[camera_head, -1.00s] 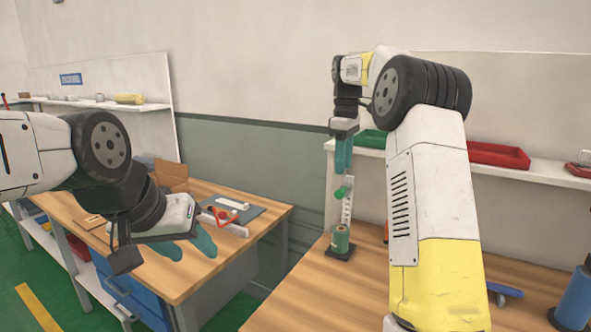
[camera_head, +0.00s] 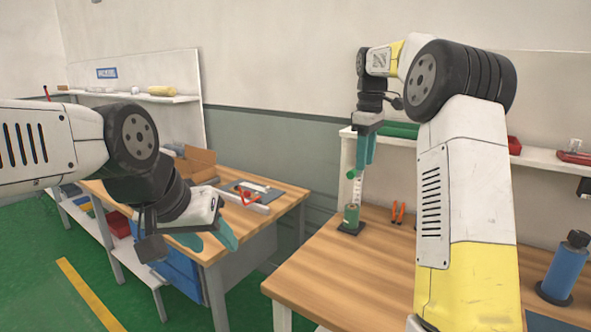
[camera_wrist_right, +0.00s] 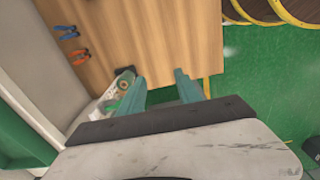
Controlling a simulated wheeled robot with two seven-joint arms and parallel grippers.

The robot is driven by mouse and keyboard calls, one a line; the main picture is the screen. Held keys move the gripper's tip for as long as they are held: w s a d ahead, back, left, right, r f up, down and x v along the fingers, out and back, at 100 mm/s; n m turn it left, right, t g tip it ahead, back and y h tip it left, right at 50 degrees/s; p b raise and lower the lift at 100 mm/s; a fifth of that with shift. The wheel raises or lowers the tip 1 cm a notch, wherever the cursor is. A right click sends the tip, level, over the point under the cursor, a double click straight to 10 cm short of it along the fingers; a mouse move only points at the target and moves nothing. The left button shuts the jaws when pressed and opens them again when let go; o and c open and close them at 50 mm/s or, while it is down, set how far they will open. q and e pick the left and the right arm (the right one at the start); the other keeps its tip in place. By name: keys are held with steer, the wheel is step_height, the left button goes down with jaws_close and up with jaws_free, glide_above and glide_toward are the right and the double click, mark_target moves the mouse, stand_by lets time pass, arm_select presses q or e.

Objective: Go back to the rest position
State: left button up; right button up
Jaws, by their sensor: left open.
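My left gripper (camera_head: 212,240) hangs at the front corner of the left workbench (camera_head: 280,209) in the head view. Its teal fingers are apart and I see nothing between them. My right gripper (camera_head: 365,151) points down above the right workbench (camera_head: 315,287), above and slightly right of a green roll (camera_head: 351,214) on a dark base. In the right wrist view its fingers (camera_wrist_right: 160,88) are wide apart with only bare wood and floor between them. The green roll shows beside the left finger there (camera_wrist_right: 123,84), partly covered.
Orange pliers (camera_head: 398,212) and a blue cylinder (camera_head: 566,268) stand or lie on the right workbench. A cardboard box (camera_head: 195,162) and a red-handled tool (camera_head: 249,197) are on the left workbench. Wall shelves (camera_head: 540,160) run behind.

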steer(key=s+a+r+m+t+y, duration=0.1)
steer(key=s+r+m+t, duration=0.1)
steer(key=s, duration=0.6)
steer(key=s+a+r+m+t, duration=0.1)
steer(key=s+r+m, duration=0.15)
steer(key=s, duration=0.55)
steer(key=s+a+f+m+t, duration=0.1)
steer(key=s+f, duration=0.3)
steer(key=s, duration=0.4)
steer(key=s+a+f+m+t+y, duration=0.1)
steer(key=s+f+m, duration=0.3)
steer(key=s, duration=0.4)
steer(key=shift+a+f+m+t, duration=0.3)
steer(key=shift+a+m+t, duration=0.05)
steer(key=shift+t, duration=0.15)
